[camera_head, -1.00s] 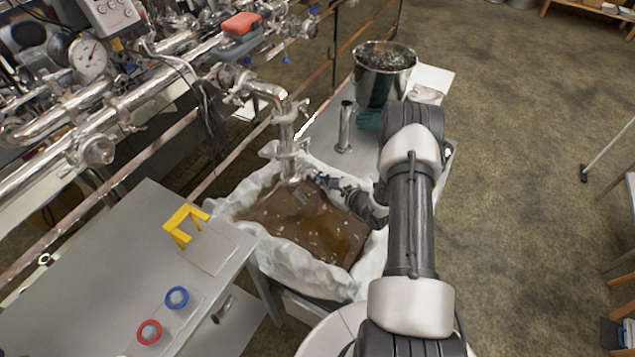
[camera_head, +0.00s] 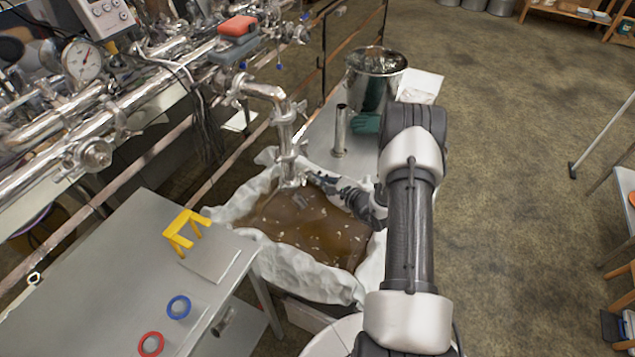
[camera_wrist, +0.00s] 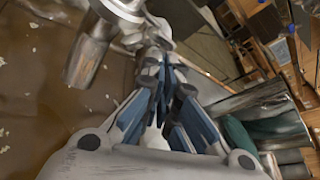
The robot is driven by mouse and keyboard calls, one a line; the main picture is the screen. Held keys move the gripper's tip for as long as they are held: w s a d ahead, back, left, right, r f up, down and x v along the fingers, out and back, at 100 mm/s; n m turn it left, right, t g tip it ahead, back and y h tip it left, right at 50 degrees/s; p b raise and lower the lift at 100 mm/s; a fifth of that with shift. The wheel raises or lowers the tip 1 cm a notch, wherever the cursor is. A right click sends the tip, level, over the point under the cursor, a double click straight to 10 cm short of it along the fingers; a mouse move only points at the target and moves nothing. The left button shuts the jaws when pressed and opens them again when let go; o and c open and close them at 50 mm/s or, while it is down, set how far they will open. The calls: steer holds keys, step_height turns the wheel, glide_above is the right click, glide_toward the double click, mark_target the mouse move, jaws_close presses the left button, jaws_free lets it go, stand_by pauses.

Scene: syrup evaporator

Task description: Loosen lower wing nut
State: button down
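The vertical steel outlet pipe (camera_head: 285,128) comes down from the evaporator over a cloth-lined pan (camera_head: 300,262) of brown liquid. A lower clamp (camera_head: 287,160) sits around the pipe near its bottom end. The clamp and pipe also show in the wrist view, the pipe end (camera_wrist: 88,60) at upper left. The lower wing nut is too small and too covered to make out clearly. My gripper (camera_head: 314,179) reaches in from the right, just beside the clamp. In the wrist view its blue-padded fingers (camera_wrist: 168,72) point at the clamp's side; their tips overlap it, and contact is unclear.
A metal bucket (camera_head: 368,88), an upright steel cylinder (camera_head: 340,132) and a green glove (camera_head: 366,123) stand behind my arm. At left, a grey table (camera_head: 95,270) holds a yellow bracket (camera_head: 178,238), a blue ring (camera_head: 178,307) and a red ring (camera_head: 151,344).

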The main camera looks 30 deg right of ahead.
steer(key=shift+r+b, duration=0.75)
steer(key=shift+r, duration=0.1)
stand_by(0.6)
stand_by(0.3)
